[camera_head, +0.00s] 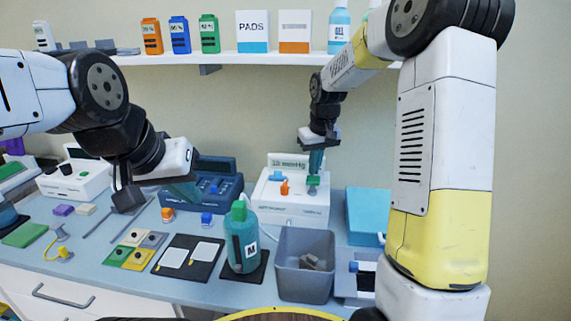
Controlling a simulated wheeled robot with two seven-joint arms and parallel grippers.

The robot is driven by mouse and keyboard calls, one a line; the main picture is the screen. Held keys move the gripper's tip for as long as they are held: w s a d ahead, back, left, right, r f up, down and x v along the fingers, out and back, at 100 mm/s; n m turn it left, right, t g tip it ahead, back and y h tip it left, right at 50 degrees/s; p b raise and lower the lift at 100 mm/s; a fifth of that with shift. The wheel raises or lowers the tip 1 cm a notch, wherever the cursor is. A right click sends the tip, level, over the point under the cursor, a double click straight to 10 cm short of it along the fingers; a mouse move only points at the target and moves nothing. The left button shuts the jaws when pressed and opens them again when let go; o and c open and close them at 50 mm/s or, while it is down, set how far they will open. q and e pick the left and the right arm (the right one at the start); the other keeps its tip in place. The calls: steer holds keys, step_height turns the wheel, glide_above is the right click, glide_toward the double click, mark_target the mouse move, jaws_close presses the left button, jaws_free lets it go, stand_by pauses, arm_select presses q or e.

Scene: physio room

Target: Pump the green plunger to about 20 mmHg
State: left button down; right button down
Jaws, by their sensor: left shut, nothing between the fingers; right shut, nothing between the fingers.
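The white pump unit (290,208) stands on the counter, with a small display (287,163) on its raised back. The display shows a number with mmHg; the digits are too blurred to read surely. The green plunger (312,181) is at the right of its top, with orange (285,187) and blue (276,176) parts to its left. My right gripper (316,168) is shut and points down directly above the plunger; I cannot tell whether it touches.
The dark blue device (217,170) stands left of the pump unit. A green bottle (241,240) and a grey bin (304,247) stand in front of the unit. Pads on a black mat (171,259) and colored squares lie left. A shelf (220,58) runs above.

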mark_target(314, 179)
steer(key=shift+f, duration=2.1)
steer(key=shift+r, duration=2.2)
steer(key=shift+r, duration=2.5)
